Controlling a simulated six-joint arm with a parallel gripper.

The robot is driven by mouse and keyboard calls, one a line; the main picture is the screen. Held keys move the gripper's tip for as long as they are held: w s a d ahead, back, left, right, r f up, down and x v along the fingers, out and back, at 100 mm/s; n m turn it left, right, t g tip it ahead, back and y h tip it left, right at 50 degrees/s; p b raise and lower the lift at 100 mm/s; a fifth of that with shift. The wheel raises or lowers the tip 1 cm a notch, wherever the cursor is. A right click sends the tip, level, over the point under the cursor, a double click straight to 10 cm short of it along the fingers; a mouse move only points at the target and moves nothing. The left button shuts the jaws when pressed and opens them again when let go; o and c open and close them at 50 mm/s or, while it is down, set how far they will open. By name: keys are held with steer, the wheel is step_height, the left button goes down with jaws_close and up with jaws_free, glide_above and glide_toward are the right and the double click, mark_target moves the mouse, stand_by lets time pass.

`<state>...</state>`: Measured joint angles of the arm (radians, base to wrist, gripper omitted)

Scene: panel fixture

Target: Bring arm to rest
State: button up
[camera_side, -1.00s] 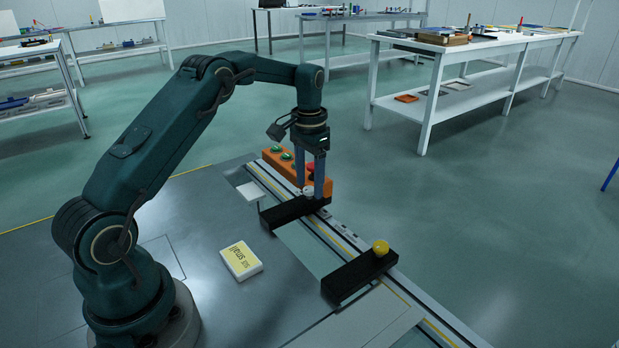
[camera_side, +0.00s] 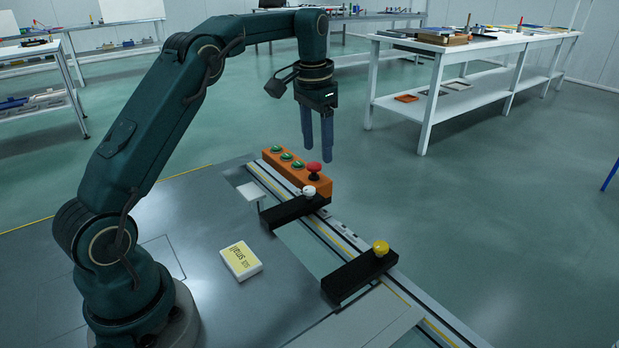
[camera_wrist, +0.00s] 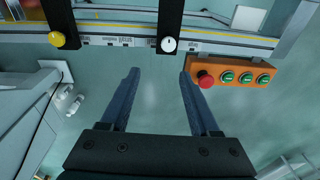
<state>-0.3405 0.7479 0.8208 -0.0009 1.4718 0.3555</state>
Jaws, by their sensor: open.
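My gripper (camera_side: 317,158) hangs above the panel fixture, fingers pointing down, with nothing between them. In the wrist view my gripper (camera_wrist: 158,75) shows two fingers spread apart over bare floor. Below it is an orange button box (camera_side: 297,172) with several green buttons and a red mushroom button (camera_side: 314,168); the box also shows at the right of the wrist view (camera_wrist: 232,66). A black slider with a white knob (camera_side: 309,191) stands beside the box. A second black slider with a yellow knob (camera_side: 380,247) is farther along the rail (camera_side: 327,232).
A white box with yellow label (camera_side: 241,261) lies on the grey base plate (camera_side: 215,200). A small white plate (camera_side: 253,191) is near the rail. White workbenches (camera_side: 470,45) with assorted items stand behind, well clear. The air around my gripper is free.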

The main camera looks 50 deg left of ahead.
steer(key=s+d+r+m+t, duration=0.1)
steer(key=s+d+r+t, duration=0.2)
steer(key=s+d+r, duration=0.7)
steer(key=s+d+f+n+t, duration=0.1)
steer(key=s+d+f, duration=0.2)
steer(key=s+f, duration=0.5)
steer(key=s, duration=0.4)
